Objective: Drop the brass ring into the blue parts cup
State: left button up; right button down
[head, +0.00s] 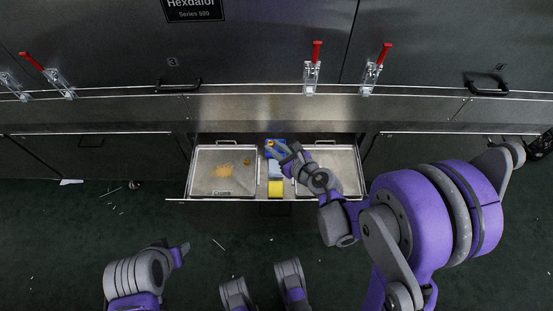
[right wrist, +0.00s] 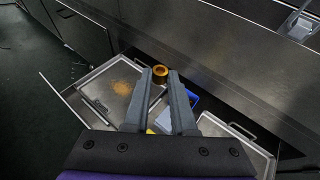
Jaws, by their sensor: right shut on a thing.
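The brass ring (right wrist: 161,72) is held between the fingertips of my right gripper (right wrist: 160,78) in the right wrist view. In the head view my right gripper (head: 282,151) reaches over the middle of the open drawer, and the ring (head: 270,143) is a small spot at its tips. The blue parts cup (head: 274,154) lies under and around the fingertips there, partly hidden by them. In the right wrist view blue of the cup (right wrist: 193,98) shows beside the right finger. My left gripper (head: 181,252) is low at the left, away from the drawer, its jaws unclear.
The open drawer holds a left metal tray (head: 204,180) with orange-brown grains and a right metal tray (head: 345,163). Between them sit a pale blue block (head: 275,171) and a yellow block (head: 276,189). The cabinet front (head: 260,108) rises behind. Debris dots the dark floor.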

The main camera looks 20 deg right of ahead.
pick_arm(q)
notch_tip(320, 180, down, 12)
jog(key=w+b, duration=0.2)
jog(key=b, duration=0.7)
pick_arm(e)
jog(key=s+a+f, duration=0.1)
jog(key=s+f, duration=0.1)
jog(key=f, duration=0.5)
jog(key=s+a+f, duration=0.2)
jog(key=f, duration=0.6)
jog(key=w+d+p, duration=0.3)
jog(key=w+p, duration=0.3)
jog(key=w, duration=0.3)
jog(key=w+d+p, duration=0.3)
jog(key=w+p, duration=0.2)
jog(key=w, duration=0.4)
jog(key=shift+w+a+f, duration=0.1)
jog(key=shift+w+f, duration=0.1)
jog(key=shift+f, duration=0.95)
jog(key=shift+w+d+f, duration=0.1)
jog(key=shift+w+f, duration=0.1)
jog(key=shift+f, duration=0.95)
jog(key=shift+w+a+f, duration=0.1)
jog(key=shift+w+f, duration=0.1)
jog(key=shift+f, duration=0.95)
pick_arm(q)
notch_tip(320, 180, up, 11)
jog(key=s, duration=0.2)
jog(key=shift+r, duration=0.15)
jog(key=shift+b, duration=0.3)
